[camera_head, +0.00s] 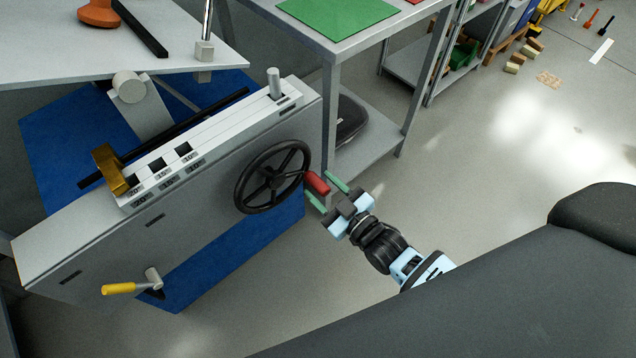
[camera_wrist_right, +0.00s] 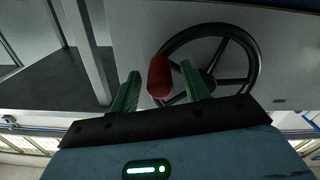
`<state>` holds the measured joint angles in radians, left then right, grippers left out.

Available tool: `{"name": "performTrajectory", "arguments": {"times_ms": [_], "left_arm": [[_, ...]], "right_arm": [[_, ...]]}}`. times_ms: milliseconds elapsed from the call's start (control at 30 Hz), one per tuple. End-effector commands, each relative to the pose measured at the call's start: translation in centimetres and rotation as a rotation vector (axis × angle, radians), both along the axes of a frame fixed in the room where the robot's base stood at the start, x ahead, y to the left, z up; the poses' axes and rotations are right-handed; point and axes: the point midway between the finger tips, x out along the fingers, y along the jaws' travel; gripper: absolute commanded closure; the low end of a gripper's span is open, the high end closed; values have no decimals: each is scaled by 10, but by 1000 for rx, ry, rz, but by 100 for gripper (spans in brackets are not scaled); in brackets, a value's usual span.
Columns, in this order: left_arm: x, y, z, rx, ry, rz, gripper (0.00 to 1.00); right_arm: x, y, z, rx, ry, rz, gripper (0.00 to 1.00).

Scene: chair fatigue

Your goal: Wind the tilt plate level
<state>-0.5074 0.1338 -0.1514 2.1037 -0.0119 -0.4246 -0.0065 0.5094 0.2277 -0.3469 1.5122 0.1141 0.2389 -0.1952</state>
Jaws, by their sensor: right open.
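A black handwheel (camera_head: 272,177) with spokes is mounted on the side of a grey machine (camera_head: 95,245). A red handle (camera_head: 317,183) stands out from its rim on the right side. My right gripper (camera_head: 326,191) is open, with its green fingertips on either side of the red handle. In the right wrist view the handle (camera_wrist_right: 159,77) lies between the two fingers, and the wheel (camera_wrist_right: 225,60) is behind it. A grey tilted plate (camera_head: 165,62) is at the upper left. My left gripper is not in view.
A yellow-handled crank (camera_head: 119,288) sits low on the machine's side. A brass block (camera_head: 110,170) rides on a black rod on top. A metal table (camera_head: 372,32) with a green mat stands behind. Open floor (camera_head: 490,140) lies to the right.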

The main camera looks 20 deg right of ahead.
Motion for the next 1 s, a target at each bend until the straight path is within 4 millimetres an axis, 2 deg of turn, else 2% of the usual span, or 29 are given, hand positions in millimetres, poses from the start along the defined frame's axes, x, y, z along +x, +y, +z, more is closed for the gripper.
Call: {"name": "performTrajectory", "arguments": {"times_ms": [200,500,867,1000], "left_arm": [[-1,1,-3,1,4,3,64],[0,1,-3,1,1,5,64],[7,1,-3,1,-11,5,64],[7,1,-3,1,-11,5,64]], "right_arm": [[16,6,-1,0,1,0,54],[18,7,0,0,1,1,54],[18,6,0,0,1,0,100],[18,6,0,0,1,0,100]]}}
